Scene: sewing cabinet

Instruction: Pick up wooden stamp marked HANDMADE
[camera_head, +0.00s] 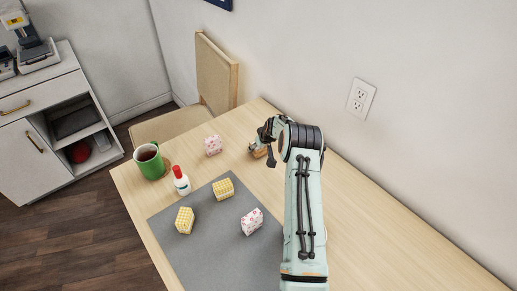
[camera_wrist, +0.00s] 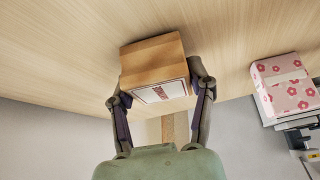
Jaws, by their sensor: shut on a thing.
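The wooden stamp (camera_wrist: 152,58) is a light-brown wooden block with a pale label framed in dark lines on one face. The label's lettering is too small to read. In the wrist view my gripper (camera_wrist: 160,88) has a finger on each side of the block and is shut on it. In the head view my gripper (camera_head: 264,147) is at the far part of the table, near the wall. A small part of the wooden block (camera_head: 260,153) shows beneath it there, at or close to the tabletop. The arm hides the rest.
A pink flowered box (camera_head: 213,145) stands left of my gripper. A chair (camera_head: 215,75) stands behind.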

